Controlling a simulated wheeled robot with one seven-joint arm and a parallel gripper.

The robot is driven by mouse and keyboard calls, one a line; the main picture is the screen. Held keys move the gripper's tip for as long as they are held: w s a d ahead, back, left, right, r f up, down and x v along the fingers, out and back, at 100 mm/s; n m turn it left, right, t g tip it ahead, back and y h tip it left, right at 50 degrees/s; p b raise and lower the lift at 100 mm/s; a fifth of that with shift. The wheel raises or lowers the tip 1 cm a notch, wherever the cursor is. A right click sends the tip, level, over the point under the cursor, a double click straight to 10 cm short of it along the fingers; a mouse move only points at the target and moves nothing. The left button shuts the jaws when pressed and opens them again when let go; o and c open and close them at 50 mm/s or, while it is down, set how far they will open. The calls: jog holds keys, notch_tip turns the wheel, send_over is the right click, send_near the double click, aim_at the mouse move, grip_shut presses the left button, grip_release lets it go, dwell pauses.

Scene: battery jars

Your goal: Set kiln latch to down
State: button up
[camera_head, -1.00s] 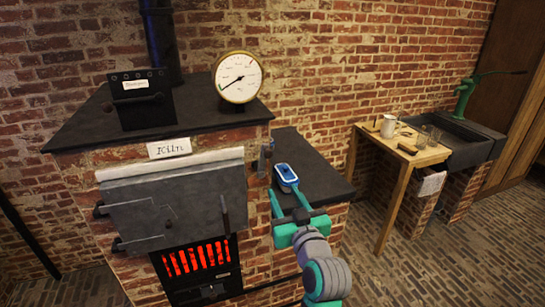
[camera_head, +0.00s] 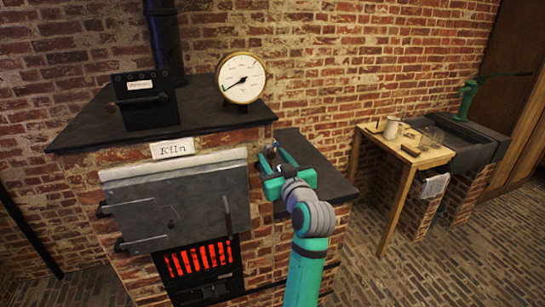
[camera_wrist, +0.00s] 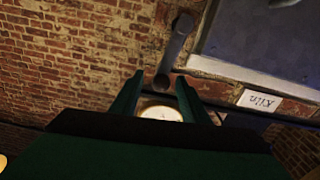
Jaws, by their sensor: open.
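The kiln (camera_head: 175,205) is a brick oven with a grey metal door and a "Kiln" label. The label also shows upside down in the wrist view (camera_wrist: 264,100). The kiln latch (camera_wrist: 174,48) appears in the wrist view as a dark grey bar with a round end, beside the door on the brick. My gripper (camera_head: 273,153) is at the kiln's right front edge, with green fingers apart. In the head view my gripper partly hides the latch.
A dark counter (camera_head: 322,180) adjoins the kiln's right side. A round gauge (camera_head: 240,78) and a black box (camera_head: 146,99) stand on the kiln top. A glowing grate (camera_head: 197,258) is below the door. A wooden table (camera_head: 412,149) stands farther right.

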jog(key=shift+x, duration=0.8)
jog(key=shift+s+d, duration=0.1)
jog(key=shift+c, duration=0.8)
jog(key=shift+a, duration=0.3)
grip_shut()
jog(key=shift+d, duration=0.15)
